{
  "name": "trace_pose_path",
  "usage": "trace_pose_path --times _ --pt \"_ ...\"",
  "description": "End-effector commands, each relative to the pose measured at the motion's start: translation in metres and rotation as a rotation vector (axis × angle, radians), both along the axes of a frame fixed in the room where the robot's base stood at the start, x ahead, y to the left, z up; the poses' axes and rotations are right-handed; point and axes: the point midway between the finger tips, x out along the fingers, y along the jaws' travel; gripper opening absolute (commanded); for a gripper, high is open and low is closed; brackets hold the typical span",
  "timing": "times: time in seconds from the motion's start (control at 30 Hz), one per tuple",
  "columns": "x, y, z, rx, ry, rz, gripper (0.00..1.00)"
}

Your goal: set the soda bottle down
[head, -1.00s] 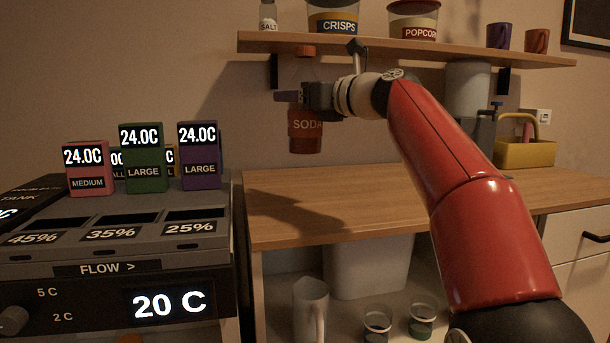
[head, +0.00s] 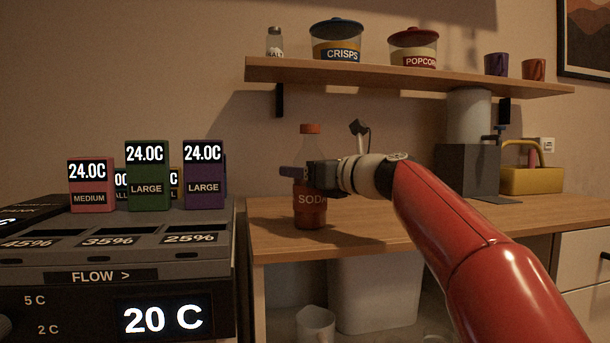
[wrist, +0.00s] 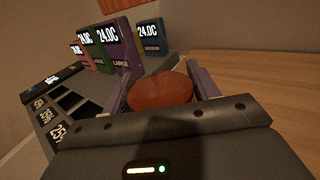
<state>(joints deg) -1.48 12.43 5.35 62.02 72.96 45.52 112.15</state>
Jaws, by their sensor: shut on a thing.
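The soda bottle (head: 310,208) is upright, with an orange-red cap, clear shoulders and a red-brown lower part lettered SODA. My gripper (head: 296,174) is shut on its middle from the right. The bottle's base appears at the level of the wooden counter (head: 375,224), near its left part; I cannot tell whether it touches. In the wrist view the bottle's round red cap (wrist: 160,91) sits between the two purple fingers of my gripper (wrist: 160,85). The cap hides most of the bottle there.
A dark machine with colored boxes (head: 148,180) stands left of the counter. A shelf (head: 400,78) with jars, a salt shaker and cups hangs above. A grey dispenser (head: 468,170) and a yellow caddy (head: 530,181) stand at the right. The counter's middle is mostly clear.

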Motion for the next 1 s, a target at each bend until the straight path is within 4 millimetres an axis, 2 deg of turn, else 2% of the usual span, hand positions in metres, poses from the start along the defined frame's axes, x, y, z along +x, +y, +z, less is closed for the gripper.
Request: trace_pose_path --times 0.13,0.17,0.33,0.67,0.87,1.0 --pt "0.000 0.000 -0.002 0.001 -0.001 0.000 0.18" --pt "0.000 0.000 -0.003 -0.001 0.001 0.000 0.61" --pt "0.000 0.000 -0.003 -0.001 0.001 0.000 0.81" --pt "0.000 0.000 0.003 -0.001 -0.001 0.000 0.81" --pt "-0.020 -0.024 0.000 -0.001 -0.002 -0.004 0.81" --pt "-0.041 -0.049 0.000 -0.002 -0.002 -0.005 0.81"
